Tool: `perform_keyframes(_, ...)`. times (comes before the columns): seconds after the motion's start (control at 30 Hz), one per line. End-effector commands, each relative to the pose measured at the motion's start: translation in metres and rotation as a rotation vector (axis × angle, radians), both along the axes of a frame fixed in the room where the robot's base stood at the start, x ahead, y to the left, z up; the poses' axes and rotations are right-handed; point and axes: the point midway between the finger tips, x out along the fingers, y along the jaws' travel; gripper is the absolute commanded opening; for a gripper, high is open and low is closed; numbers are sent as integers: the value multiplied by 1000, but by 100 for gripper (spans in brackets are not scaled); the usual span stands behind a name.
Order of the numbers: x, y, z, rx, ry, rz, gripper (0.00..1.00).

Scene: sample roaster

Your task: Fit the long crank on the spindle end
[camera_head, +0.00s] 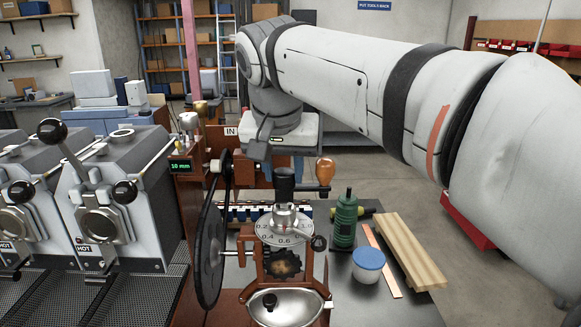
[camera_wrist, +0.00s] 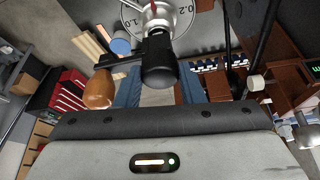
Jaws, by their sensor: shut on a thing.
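The crank (camera_head: 284,183) has a dark hub, a short-looking dark arm and an orange-brown wooden knob (camera_head: 325,171) standing up at the right. My gripper (camera_head: 272,165) is behind the hub and shut on the crank. In the wrist view the black hub (camera_wrist: 158,66) lies between my blue fingers, with the knob (camera_wrist: 97,90) at the left. The hub is over the grey numbered dial (camera_head: 270,233) and its metal centre piece (camera_head: 284,214). I cannot tell whether the hub touches this piece, and the hub hides where they might meet.
A large dark wheel (camera_head: 209,240) stands close at the left. A green bottle (camera_head: 345,222), a blue-lidded tub (camera_head: 368,262) and wooden boards (camera_head: 408,250) occupy the right side. Roasters marked HOT (camera_head: 105,215) stand at far left. The front right of the table looks clear.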

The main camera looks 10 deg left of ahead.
Motion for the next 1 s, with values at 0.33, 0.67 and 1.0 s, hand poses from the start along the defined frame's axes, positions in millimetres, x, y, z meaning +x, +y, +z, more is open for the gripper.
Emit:
perform_keyframes(0.33, 0, 0, -9, 1, -2, 0, 2)
perform_keyframes(0.67, 0, 0, -11, 1, -1, 0, 50)
perform_keyframes(1.0, 0, 0, -12, -1, 1, 0, 61)
